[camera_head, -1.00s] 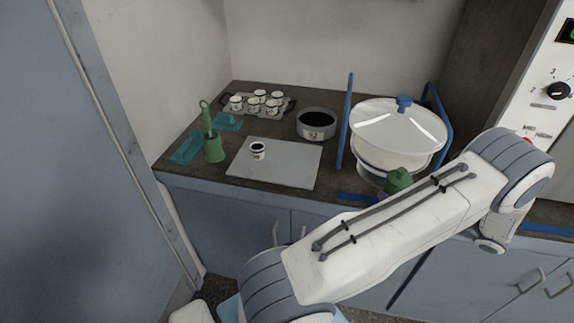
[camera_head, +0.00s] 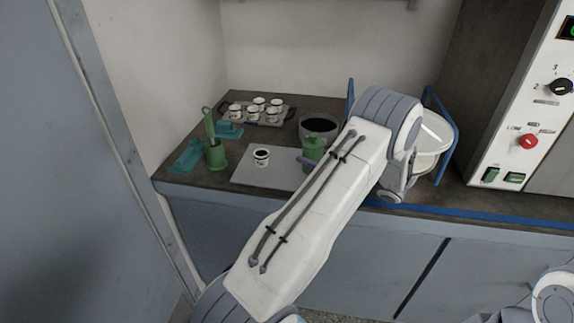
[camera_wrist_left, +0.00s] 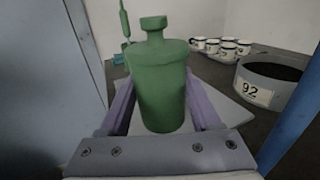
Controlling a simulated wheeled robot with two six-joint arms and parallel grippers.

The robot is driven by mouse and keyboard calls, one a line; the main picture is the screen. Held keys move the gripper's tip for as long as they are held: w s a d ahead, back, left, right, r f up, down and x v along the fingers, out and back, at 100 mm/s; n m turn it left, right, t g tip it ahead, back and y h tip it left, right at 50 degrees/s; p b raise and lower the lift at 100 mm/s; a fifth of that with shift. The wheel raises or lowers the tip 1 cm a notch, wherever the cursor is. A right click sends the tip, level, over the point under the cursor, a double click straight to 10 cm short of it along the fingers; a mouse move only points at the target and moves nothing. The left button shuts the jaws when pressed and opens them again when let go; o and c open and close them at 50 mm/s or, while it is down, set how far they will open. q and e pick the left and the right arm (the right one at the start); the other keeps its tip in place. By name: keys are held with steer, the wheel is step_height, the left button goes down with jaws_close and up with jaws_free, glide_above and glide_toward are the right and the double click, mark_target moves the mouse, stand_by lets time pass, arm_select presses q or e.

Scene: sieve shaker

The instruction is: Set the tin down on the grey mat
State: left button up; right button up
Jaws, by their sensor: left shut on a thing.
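The green tin (camera_head: 314,147), with a narrow neck and cap, is held upright in my left gripper (camera_head: 311,161) over the right part of the grey mat (camera_head: 262,178). In the left wrist view the tin (camera_wrist_left: 158,92) stands between the two purple fingers, with the mat (camera_wrist_left: 222,108) behind and below it. My right gripper is not in view.
A small white cup (camera_head: 261,157) stands on the mat, left of the tin. A dark-filled sieve pan (camera_head: 318,125) is behind. A tray of cups (camera_head: 285,118) sits at the back. A green holder (camera_head: 215,155) stands left. The white shaker bowl (camera_head: 432,140) is right.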

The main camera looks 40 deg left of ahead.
arm_select(q)
steer(key=a, duration=0.2)
steer(key=shift+s+a, duration=0.2)
steer(key=shift+a, duration=0.15)
step_height(320, 180, down, 4)
steer(key=b, duration=0.3)
steer(key=shift+s+a+r+b, duration=0.1)
steer(key=shift+r+b, duration=0.05)
steer(key=shift+b, duration=0.2)
steer(key=shift+r, duration=0.15)
steer(key=o, duration=1.4)
